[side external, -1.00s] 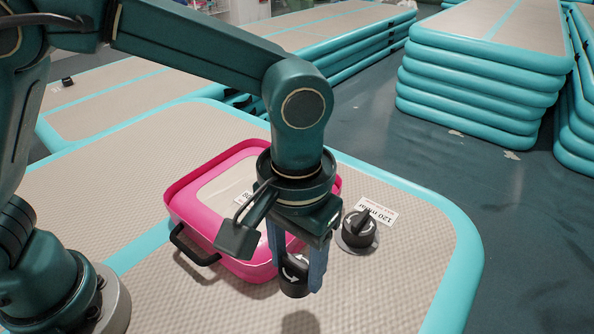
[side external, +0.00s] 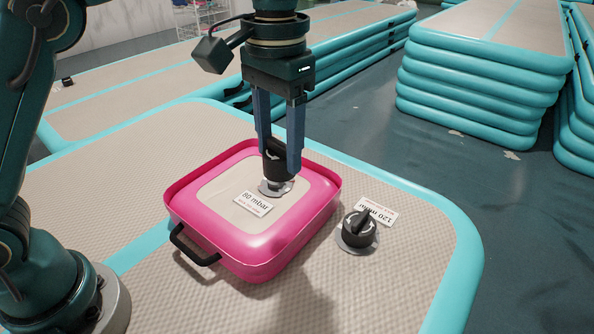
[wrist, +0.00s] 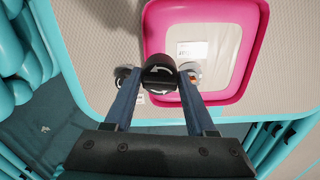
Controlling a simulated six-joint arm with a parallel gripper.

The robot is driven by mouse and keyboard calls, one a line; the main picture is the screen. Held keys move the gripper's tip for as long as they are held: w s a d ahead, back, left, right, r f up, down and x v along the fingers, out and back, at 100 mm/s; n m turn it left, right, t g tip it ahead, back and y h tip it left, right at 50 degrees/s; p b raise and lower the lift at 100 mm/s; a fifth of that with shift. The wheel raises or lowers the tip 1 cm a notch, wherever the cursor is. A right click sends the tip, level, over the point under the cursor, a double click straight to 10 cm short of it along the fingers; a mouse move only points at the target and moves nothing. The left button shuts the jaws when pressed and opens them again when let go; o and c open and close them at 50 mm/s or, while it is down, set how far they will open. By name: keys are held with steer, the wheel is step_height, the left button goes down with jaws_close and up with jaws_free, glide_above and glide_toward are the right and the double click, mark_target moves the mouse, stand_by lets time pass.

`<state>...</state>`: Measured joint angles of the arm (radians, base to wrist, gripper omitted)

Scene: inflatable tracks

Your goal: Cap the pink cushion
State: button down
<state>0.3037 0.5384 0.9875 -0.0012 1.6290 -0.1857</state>
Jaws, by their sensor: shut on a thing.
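The pink cushion (side external: 250,255) lies on the beige and turquoise mat, with a beige top panel and a black handle at its near left. A grey valve (side external: 275,188) stands on its top beside an "80 mbar" label (side external: 254,203). My gripper (side external: 279,165) is shut on a black cap (side external: 278,158) with white arrows. In the side view the cap overlaps the valve's upper part. In the wrist view the cap (wrist: 158,78) shows left of the cushion's valve (wrist: 190,68), which a finger partly hides. The cap appears raised and not lined up with the valve.
A second valve with a black knob (side external: 359,228) stands on the mat (side external: 400,280) right of the cushion, beside a "120 mbar" label (side external: 377,211). Stacked turquoise mats (side external: 485,80) stand behind. The mat's front right is clear.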

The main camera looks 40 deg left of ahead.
steer(key=w+a+n, duration=0.1)
steer(key=w+a, duration=0.5)
steer(key=a, duration=0.1)
steer(key=shift+w+f+n, duration=0.3)
steer(key=shift+f, duration=0.15)
steer(key=shift+f, duration=0.1)
steer(key=shift+f, duration=2.8)
steer(key=shift+f, duration=2.1)
steer(key=n, duration=0.3)
steer(key=shift+n, duration=1.1)
